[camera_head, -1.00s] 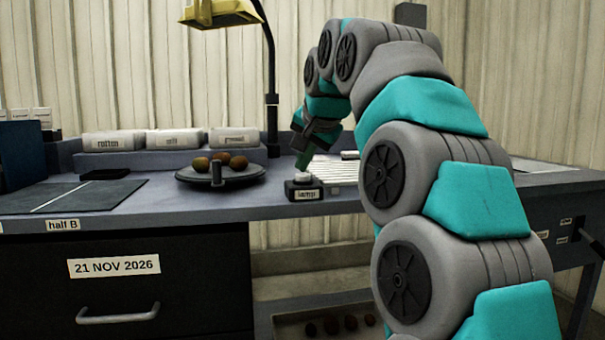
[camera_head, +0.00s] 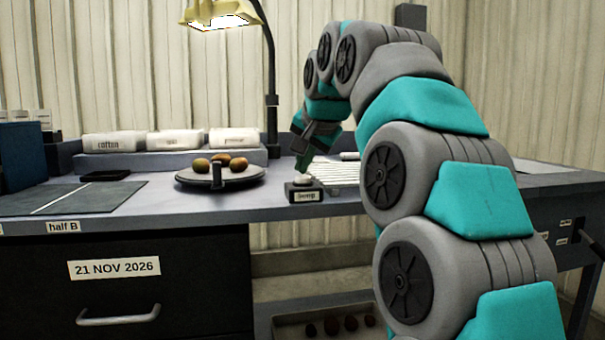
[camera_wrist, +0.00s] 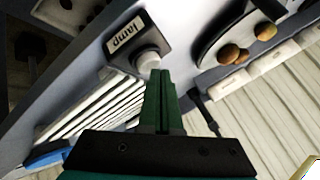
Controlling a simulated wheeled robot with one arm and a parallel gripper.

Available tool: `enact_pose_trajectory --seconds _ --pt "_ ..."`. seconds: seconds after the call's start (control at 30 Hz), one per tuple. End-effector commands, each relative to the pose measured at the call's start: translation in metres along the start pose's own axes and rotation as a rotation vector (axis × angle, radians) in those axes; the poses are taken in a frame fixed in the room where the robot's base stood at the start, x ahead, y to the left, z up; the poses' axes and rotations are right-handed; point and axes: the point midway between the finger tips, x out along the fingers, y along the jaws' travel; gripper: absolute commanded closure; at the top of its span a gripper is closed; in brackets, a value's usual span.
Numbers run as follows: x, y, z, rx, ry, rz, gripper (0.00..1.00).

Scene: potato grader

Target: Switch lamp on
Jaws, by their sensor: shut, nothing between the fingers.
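The lamp (camera_head: 222,12) hangs from a dark post at the back of the bench, and its yellow shade glows bright underneath. The lamp switch (camera_head: 304,193) is a small dark box with a white button on top, standing near the bench's front edge. In the wrist view the switch box (camera_wrist: 137,42) shows its "lamp" label and its round white button (camera_wrist: 148,61). My gripper (camera_head: 303,172) is shut and empty, pointing down at the button. In the wrist view its green fingertips (camera_wrist: 161,75) are at the button's edge; whether they touch it I cannot tell.
A round dark plate (camera_head: 245,178) with several potatoes stands left of the switch. Labelled white bins (camera_head: 174,140) line the back. A white slatted rack (camera_head: 335,171) lies behind the switch. A dark mat (camera_head: 70,197) covers the left of the bench.

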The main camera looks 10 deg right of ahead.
Motion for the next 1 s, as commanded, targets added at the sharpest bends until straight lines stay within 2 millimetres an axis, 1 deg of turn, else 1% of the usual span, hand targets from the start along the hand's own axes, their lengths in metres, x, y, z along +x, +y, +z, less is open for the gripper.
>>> enact_pose_trajectory --seconds 0.17,0.8,1.0 --pt "-0.003 -0.002 -0.002 0.000 0.000 0.000 1.00" --pt "-0.043 -0.030 -0.031 0.001 0.002 -0.001 1.00" --pt "-0.043 -0.030 -0.031 0.000 0.001 -0.001 1.00"
